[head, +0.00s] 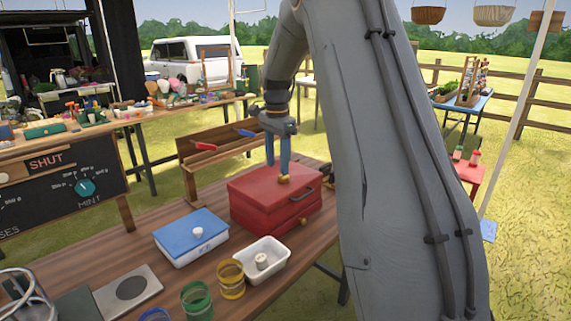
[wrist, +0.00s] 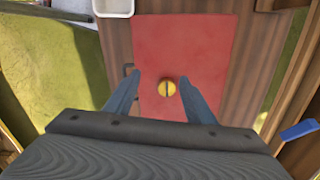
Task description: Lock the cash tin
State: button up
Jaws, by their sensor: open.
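The red cash tin (head: 262,214) stands shut on the wooden table, with a dark handle on its side. A round yellow knob (head: 283,180) sits on its lid. In the wrist view the knob (wrist: 167,89) shows a dark slot running roughly up and down the picture. My gripper (head: 278,167) points down over the lid with its blue fingers apart. In the wrist view my gripper (wrist: 161,78) has one finger on each side of the knob, with gaps between. I cannot tell the fingertips' exact height above the lid. A small brass-coloured part (head: 303,222) is on the tin's side.
A blue-lidded white box (head: 190,237), a white tray (head: 262,261) and yellow (head: 231,279) and green (head: 197,300) jars stand near the tin. A wooden rack (head: 215,150) with red- and blue-handled items is behind it. My arm hides much of the right side.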

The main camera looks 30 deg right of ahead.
aim_at(284, 178)
jog(key=w+d, duration=0.1)
jog(key=d+r+m, duration=0.1)
jog(key=w+d+m, duration=0.1)
jog(key=shift+w+d+r+p, duration=0.3)
jog(key=shift+r+p, duration=0.05)
jog(key=shift+p, duration=0.05)
jog(key=shift+m, duration=0.3)
jog(key=shift+f+p, duration=1.15)
jog(key=shift+f, duration=2.65)
jog(key=c, duration=1.1)
